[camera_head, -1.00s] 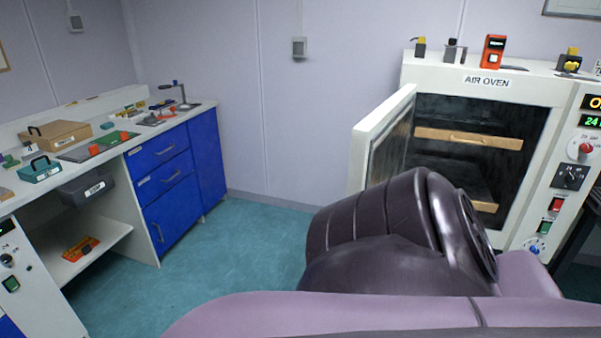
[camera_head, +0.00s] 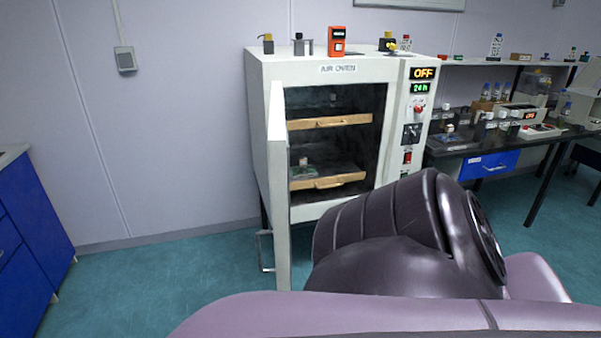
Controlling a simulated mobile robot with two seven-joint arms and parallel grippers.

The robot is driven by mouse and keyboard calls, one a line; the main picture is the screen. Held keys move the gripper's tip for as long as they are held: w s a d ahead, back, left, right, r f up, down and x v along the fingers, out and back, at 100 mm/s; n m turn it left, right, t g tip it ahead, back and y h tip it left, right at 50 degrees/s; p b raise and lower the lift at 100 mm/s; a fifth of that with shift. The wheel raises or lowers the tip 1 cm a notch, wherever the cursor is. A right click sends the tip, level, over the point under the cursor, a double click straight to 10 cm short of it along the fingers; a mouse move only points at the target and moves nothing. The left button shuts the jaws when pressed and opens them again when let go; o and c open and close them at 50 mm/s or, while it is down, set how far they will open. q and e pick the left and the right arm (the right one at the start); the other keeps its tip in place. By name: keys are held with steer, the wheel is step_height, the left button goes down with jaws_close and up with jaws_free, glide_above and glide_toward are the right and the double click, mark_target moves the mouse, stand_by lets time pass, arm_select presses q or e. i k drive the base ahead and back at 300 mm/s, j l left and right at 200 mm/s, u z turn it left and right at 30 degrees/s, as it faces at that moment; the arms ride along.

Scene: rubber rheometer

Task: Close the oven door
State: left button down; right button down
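The air oven (camera_head: 262,68) is a white cabinet on legs against the back wall. Its door (camera_head: 279,190) stands open on the left side, swung out toward me and seen nearly edge-on. A metal handle (camera_head: 265,251) shows low on the door's left face. Inside are an upper wooden-fronted shelf (camera_head: 330,122) and a lower one (camera_head: 328,181) with a small item on it. My own dark arm link covers the oven's lower right. Neither of my grippers is in view.
A black lab bench (camera_head: 500,149) with bottles and instruments stands right of the oven, with a blue drawer (camera_head: 488,164) under it. A blue cabinet (camera_head: 32,215) is at the far left. Teal floor (camera_head: 170,280) is clear left of the door.

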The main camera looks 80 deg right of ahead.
mark_target(278, 140)
steer(key=i+z, duration=0.15)
steer(key=z, duration=0.3)
steer(key=i+z, duration=0.15)
steer(key=z, duration=0.3)
steer(key=i+j+z, duration=0.1)
steer(key=z, duration=0.35)
steer(key=i+j+z, duration=0.1)
steer(key=z, duration=0.3)
steer(key=i+j+z, duration=0.15)
steer(key=z, duration=0.25)
steer(key=i+j+z, duration=0.15)
steer(key=z, duration=0.25)
steer(key=i+j+z, duration=0.25)
steer(key=j+z, duration=0.55)
steer(key=j, duration=0.4)
steer(key=k+j+z, duration=0.2)
steer(key=j, duration=0.4)
steer(key=i+j, duration=0.05)
steer(key=i, duration=0.05)
